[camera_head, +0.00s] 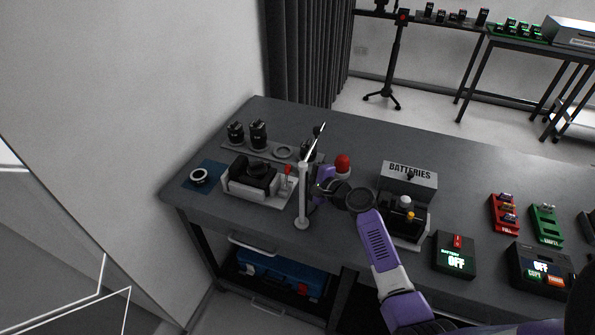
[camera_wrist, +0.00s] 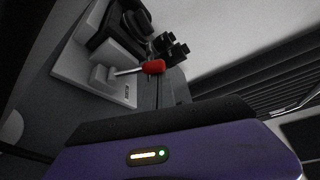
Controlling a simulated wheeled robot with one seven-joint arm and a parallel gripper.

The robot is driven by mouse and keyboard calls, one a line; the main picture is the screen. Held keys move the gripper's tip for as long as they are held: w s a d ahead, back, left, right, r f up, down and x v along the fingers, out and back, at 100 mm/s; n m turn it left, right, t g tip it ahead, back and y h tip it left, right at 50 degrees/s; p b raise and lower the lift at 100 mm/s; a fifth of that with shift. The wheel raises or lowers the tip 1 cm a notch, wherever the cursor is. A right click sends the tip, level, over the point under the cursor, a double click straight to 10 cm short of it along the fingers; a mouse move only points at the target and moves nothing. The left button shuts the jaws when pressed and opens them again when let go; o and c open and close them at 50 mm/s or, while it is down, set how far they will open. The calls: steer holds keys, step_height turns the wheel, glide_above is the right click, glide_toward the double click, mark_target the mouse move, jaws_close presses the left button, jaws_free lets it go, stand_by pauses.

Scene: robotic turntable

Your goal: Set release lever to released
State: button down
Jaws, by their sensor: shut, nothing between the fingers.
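The release lever, with a red handle (camera_head: 288,170), stands at the right end of a light base (camera_head: 232,192) that carries a dark camera-like device (camera_head: 258,172). In the wrist view the lever's red tip (camera_wrist: 153,67) sits on a thin metal rod pointing right from a light block on the base plate (camera_wrist: 70,70). My gripper (camera_head: 318,189) is to the right of the lever, partly hidden behind a white post. It looks apart from the lever. It is shut and empty; its purple housing and dark edge (camera_wrist: 165,121) fill the lower wrist view.
A white post (camera_head: 303,195) with a slanted top stands close to my gripper. A red dome (camera_head: 342,163) is behind it. Lenses (camera_head: 258,134) stand behind the base.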

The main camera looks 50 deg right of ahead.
mark_target(286, 169)
steer(key=shift+a+n+b, duration=0.2)
steer(key=shift+n+b, duration=0.1)
steer(key=shift+b, duration=0.35)
steer(key=shift+t+b, duration=0.3)
steer(key=shift+b, duration=0.05)
steer(key=n+b, duration=0.1)
steer(key=b, duration=0.1)
steer(key=a+b, duration=0.1)
steer(key=b, duration=0.2)
steer(key=shift+s+a+f+n+t+h, duration=0.1)
steer(key=shift+s+f+n+t+h, duration=0.1)
steer(key=shift+n+t+h, duration=0.15)
steer(key=b, duration=0.1)
steer(key=n+b, duration=0.1)
steer(key=b, duration=0.1)
steer(key=shift+s+a+r+t, duration=0.15)
steer(key=shift+a+t, duration=0.2)
steer(key=n+b, duration=0.1)
steer(key=b, duration=0.1)
steer(key=shift+s+a+r+n+t+b, duration=0.1)
steer(key=shift+a+r+n+t+b, duration=0.15)
steer(key=shift+a+r+t+b, duration=0.15)
steer(key=shift+s+a+r, duration=0.1)
steer(key=shift+a+r, duration=0.05)
steer(key=shift+a, duration=0.1)
steer(key=shift+h, duration=0.25)
steer(key=shift+s+a, duration=0.1)
